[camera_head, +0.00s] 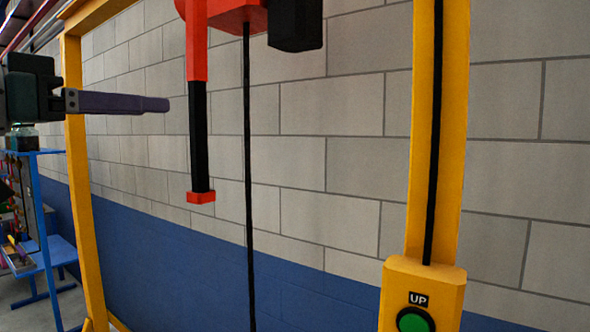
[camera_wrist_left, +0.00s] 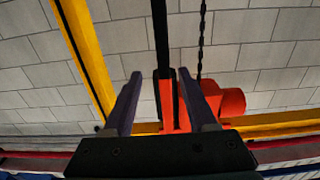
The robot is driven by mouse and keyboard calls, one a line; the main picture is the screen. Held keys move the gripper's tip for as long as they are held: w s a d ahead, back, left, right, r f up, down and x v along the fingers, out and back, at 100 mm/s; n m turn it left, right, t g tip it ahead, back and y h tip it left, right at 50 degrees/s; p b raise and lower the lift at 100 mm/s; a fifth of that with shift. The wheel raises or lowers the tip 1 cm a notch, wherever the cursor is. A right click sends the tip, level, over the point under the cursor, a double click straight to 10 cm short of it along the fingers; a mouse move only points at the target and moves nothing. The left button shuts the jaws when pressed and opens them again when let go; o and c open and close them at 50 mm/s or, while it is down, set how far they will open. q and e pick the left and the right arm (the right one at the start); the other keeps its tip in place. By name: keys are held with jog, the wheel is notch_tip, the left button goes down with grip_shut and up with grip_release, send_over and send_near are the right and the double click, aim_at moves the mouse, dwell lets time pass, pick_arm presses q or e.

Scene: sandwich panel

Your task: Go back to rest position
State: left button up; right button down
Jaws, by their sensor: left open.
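My left gripper (camera_head: 160,104) comes in at the left edge of the head view, a dark hand with a purple finger pointing right. In the left wrist view its two fingers (camera_wrist_left: 163,78) stand apart with nothing held between them. An orange and black hoist part (camera_wrist_left: 167,105) shows behind the gap between the fingers. I cannot tell how far behind it lies. My right gripper is not in view.
A red hoist (camera_head: 225,14) hangs at the top, with a black bar ending in a red tip (camera_head: 201,197) and a black cable. A yellow post (camera_head: 437,150) at right carries a box with a green UP button (camera_head: 415,320). A yellow frame (camera_head: 85,200) and blue rack (camera_head: 42,240) stand left.

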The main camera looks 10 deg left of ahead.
pick_arm(q)
jog(key=s+d+f+g+y+p, duration=0.1)
jog(key=s+d+f+g+p, duration=0.3)
jog(key=f, duration=0.5)
jog(key=s+d+f+g+y+p, duration=0.1)
jog(key=s+d+f+g+p, duration=0.15)
jog(key=s+d+f, duration=0.4)
jog(key=s+a+f+n+g+y+p, duration=0.1)
jog(key=s+f+g+y, duration=0.1)
jog(key=s, duration=0.6)
jog(key=s+f+n+g+y+p, duration=0.1)
jog(key=s+f+g, duration=0.3)
jog(key=s, duration=0.5)
jog(key=shift+a+f+y+p, duration=0.35)
jog(key=shift+f+y+p, duration=0.25)
jog(key=shift+f+y, duration=0.15)
jog(key=shift+g, duration=0.25)
